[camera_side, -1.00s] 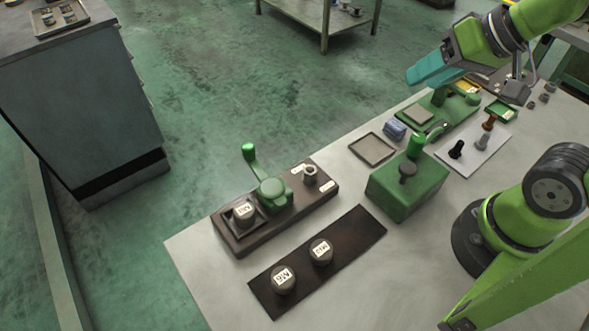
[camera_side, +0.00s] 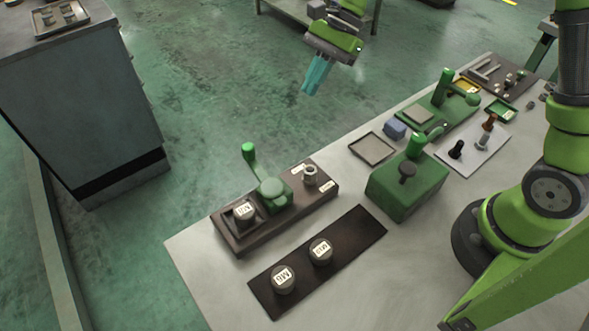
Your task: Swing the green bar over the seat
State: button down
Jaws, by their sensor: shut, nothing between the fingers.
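A green bar with an upright knob (camera_side: 250,152) leans up and back from a round green pivot (camera_side: 271,191) on a dark brown base (camera_side: 290,213). Left of the pivot, a square seat (camera_side: 232,226) holds a round grey piece marked M6 (camera_side: 243,211). The bar is not over this piece; it points toward the back edge of the bench. My gripper (camera_side: 311,88), with teal fingers, is shut and empty. It hangs in the air behind the bench, up and to the right of the green bar, touching nothing.
Two labelled grey pieces stand on a dark mat (camera_side: 345,244) in front of the base. A green block with a handle (camera_side: 405,190), a grey tray (camera_side: 372,149), a blue block (camera_side: 395,129) and a green fixture (camera_side: 437,115) stand to the right.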

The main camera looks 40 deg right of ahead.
jog(key=r+m, duration=0.1)
jog(key=w+a+r+m+y, duration=0.1)
jog(key=shift+w+a+m, duration=0.1)
jog(key=shift+a+m, duration=0.2)
send_near(252, 145)
jog(key=shift+d+f+x, duration=0.3)
jog(key=shift+d+x, duration=0.1)
jog(key=shift+x, duration=2.9)
jog(key=shift+w, duration=0.15)
jog(key=shift+w+a+n+g, duration=0.15)
jog(key=shift+a+n+g, duration=0.15)
jog(key=shift+n+g, duration=0.1)
